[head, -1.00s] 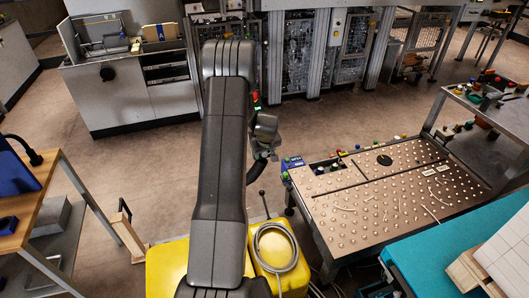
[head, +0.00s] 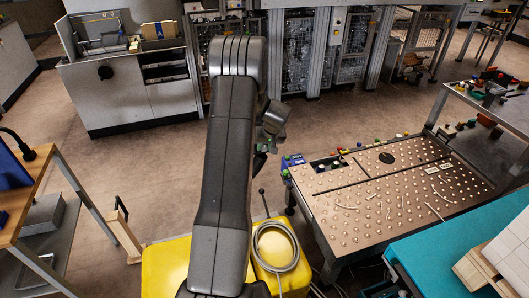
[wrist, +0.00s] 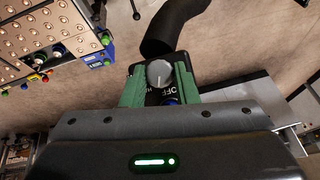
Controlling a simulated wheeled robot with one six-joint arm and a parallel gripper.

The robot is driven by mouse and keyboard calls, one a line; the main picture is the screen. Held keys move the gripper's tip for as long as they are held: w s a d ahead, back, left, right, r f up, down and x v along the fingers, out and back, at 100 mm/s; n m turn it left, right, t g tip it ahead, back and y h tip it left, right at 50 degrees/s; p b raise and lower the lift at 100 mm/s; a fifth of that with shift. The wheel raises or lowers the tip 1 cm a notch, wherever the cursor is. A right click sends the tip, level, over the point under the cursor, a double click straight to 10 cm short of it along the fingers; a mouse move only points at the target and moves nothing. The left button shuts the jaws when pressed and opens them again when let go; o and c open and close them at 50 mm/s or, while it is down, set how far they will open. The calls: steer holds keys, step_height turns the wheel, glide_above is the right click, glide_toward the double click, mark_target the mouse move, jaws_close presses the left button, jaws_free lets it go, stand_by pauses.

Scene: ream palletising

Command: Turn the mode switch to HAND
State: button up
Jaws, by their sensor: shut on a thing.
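A small black control box (wrist: 150,97) sits between the two green fingers of my gripper (wrist: 159,77) in the wrist view. The fingers press on its left and right sides. The turn of the knob is too small to read surely. A blue button (wrist: 170,100) shows partly below, cut off by my gripper body.
A black curved piece (wrist: 176,24) rises beyond the box in the wrist view. A ball-studded table (head: 390,190) with buttons along its edge stands right. A yellow cover with a coiled grey hose (head: 277,262) is in front. Open floor (head: 150,160) lies left of my arm.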

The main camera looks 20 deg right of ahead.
steer(key=m+y+b, duration=0.1)
steer(key=m, duration=0.1)
steer(key=m+y+b, duration=0.1)
steer(key=b, duration=0.1)
steer(key=shift+s+d+f+m+t, duration=0.1)
steer(key=shift+d+m+t, duration=0.1)
steer(key=shift+m+t, duration=0.2)
stand_by(0.4)
steer(key=o, duration=1)
steer(key=b+v, duration=0.1)
steer(key=v, duration=1.3)
steer(key=shift+f, duration=0.2)
